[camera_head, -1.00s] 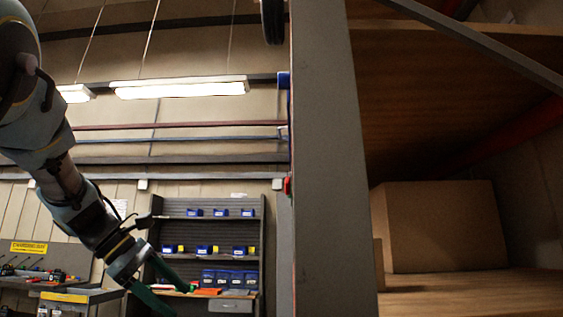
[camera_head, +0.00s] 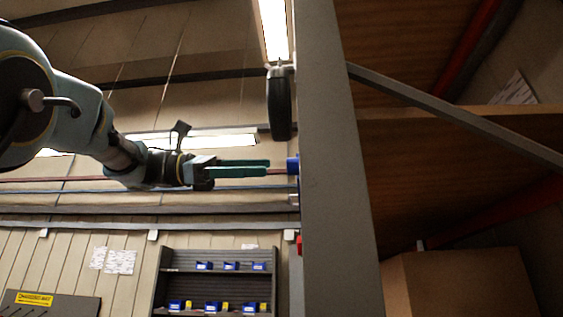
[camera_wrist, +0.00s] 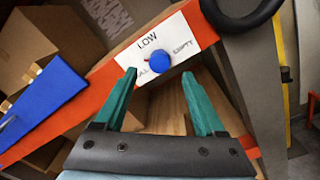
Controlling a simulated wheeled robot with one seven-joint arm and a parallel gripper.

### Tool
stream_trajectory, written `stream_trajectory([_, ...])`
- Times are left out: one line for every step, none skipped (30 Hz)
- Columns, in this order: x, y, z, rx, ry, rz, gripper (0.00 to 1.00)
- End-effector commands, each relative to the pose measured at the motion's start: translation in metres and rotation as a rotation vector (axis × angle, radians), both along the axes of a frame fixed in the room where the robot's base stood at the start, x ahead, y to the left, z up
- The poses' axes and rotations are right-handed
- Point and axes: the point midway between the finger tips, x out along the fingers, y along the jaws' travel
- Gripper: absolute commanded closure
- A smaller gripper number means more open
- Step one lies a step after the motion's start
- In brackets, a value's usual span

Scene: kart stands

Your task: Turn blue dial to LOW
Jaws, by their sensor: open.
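The blue dial (camera_wrist: 159,62) sits on a white label plate (camera_wrist: 185,28) in the wrist view. LOW is printed above it, EMPTY to its right, and a partly hidden word to its left. I cannot tell clearly where the dial points. My gripper (camera_wrist: 159,73) is open, its two green fingers on either side just short of the dial, with nothing between them. In the head view my gripper (camera_head: 268,167) points right, and the blue dial (camera_head: 293,165) shows edge-on at the post, a small gap beyond the fingertips.
The plate is on an orange beam (camera_wrist: 105,75) of the stand; a blue bar (camera_wrist: 42,97) is at left. A black wheel (camera_head: 280,105) hangs above the dial beside the grey post (camera_head: 340,180). A cardboard box (camera_head: 460,285) sits on the right.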

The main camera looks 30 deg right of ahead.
Motion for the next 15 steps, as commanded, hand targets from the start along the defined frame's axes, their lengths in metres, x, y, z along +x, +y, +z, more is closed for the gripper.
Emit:
stream_trajectory([-0.007,-0.007,0.003,0.001,0.0,-0.002,0.28])
stream_trajectory([-0.01,-0.012,0.003,0.001,0.002,-0.003,0.28])
stream_trajectory([-0.014,-0.017,0.003,0.0,0.001,-0.001,0.28])
stream_trajectory([-0.017,-0.021,0.003,0.0,0.001,-0.001,0.28])
stream_trajectory([-0.019,-0.024,0.002,0.0,0.001,-0.001,0.28])
stream_trajectory([-0.022,-0.029,0.003,0.0,0.001,-0.001,0.28])
stream_trajectory([-0.024,-0.031,0.003,0.0,0.001,-0.001,0.28])
stream_trajectory([-0.026,-0.034,0.002,0.0,0.001,0.001,0.28])
stream_trajectory([-0.028,-0.037,0.002,0.0,0.001,0.001,0.28])
stream_trajectory([-0.03,-0.038,0.001,0.0,0.001,0.001,0.28])
stream_trajectory([-0.031,-0.04,0.001,0.0,0.0,0.001,0.28])
stream_trajectory([-0.032,-0.041,0.001,0.0,0.0,0.001,0.28])
stream_trajectory([-0.032,-0.042,0.001,0.0,0.0,0.002,0.28])
stream_trajectory([-0.032,-0.042,0.0,0.0,0.0,0.003,0.28])
stream_trajectory([-0.033,-0.043,0.0,0.0,-0.001,0.003,0.28])
